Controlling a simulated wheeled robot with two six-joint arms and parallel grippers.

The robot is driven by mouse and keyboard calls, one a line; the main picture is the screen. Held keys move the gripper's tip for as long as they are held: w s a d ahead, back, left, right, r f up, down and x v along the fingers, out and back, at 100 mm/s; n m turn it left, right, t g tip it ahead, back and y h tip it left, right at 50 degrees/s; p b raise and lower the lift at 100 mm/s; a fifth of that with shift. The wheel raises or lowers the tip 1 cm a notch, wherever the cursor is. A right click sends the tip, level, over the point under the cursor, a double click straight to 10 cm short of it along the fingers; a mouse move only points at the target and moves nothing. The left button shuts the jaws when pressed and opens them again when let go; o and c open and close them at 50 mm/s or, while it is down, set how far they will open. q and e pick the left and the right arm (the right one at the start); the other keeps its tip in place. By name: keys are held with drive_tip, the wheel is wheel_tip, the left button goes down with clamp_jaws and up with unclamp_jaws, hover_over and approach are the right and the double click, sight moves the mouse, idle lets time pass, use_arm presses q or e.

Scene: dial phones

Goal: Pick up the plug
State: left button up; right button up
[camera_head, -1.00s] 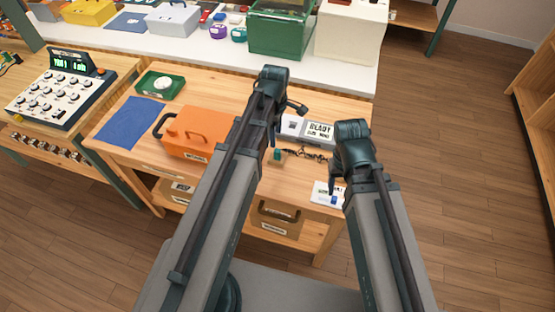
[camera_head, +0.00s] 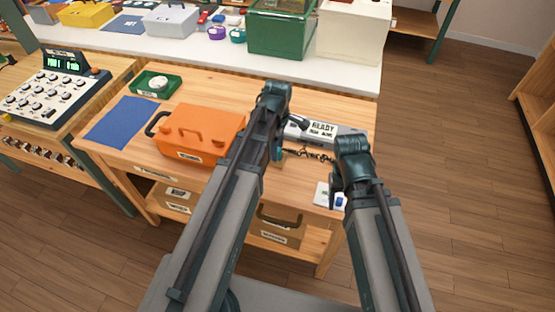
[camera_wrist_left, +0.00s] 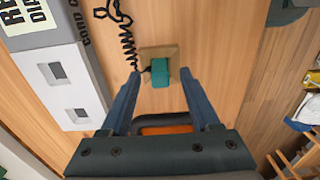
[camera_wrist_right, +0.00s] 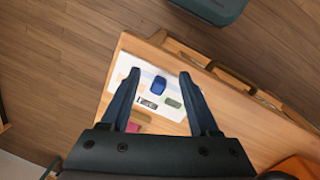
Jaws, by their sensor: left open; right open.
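The plug (camera_wrist_left: 160,74) is a small teal block on a square tan pad (camera_wrist_left: 146,53) on the wooden bench. A black coiled cord (camera_wrist_left: 128,40) runs beside it, and shows in the head view (camera_head: 312,155). My left gripper (camera_wrist_left: 161,80) is open, its fingers on either side of the plug with gaps; I cannot tell whether the tips are level with it. In the head view my left arm mostly hides the plug. My right gripper (camera_wrist_right: 160,75) is open and empty above a white card (camera_wrist_right: 125,68) at the bench corner.
A grey unit labelled READY (camera_head: 322,129) lies behind the cord, close to my left gripper. An orange case (camera_head: 200,133), blue mat (camera_head: 122,122) and green tray (camera_head: 142,83) stand left on the bench. The white card carries a blue piece (camera_wrist_right: 158,85) and a green piece (camera_wrist_right: 173,102).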

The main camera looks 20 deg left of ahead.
use_arm(q)
drive_tip(key=shift+f, duration=0.75)
use_arm(e)
drive_tip(key=shift+f, duration=0.7)
use_arm(q)
drive_tip(key=shift+r, duration=0.1)
use_arm(e)
drive_tip(key=shift+r, duration=0.1)
use_arm(q)
clamp_jaws()
drive_tip(key=shift+r, duration=0.1)
use_arm(e)
drive_tip(key=shift+r, duration=0.1)
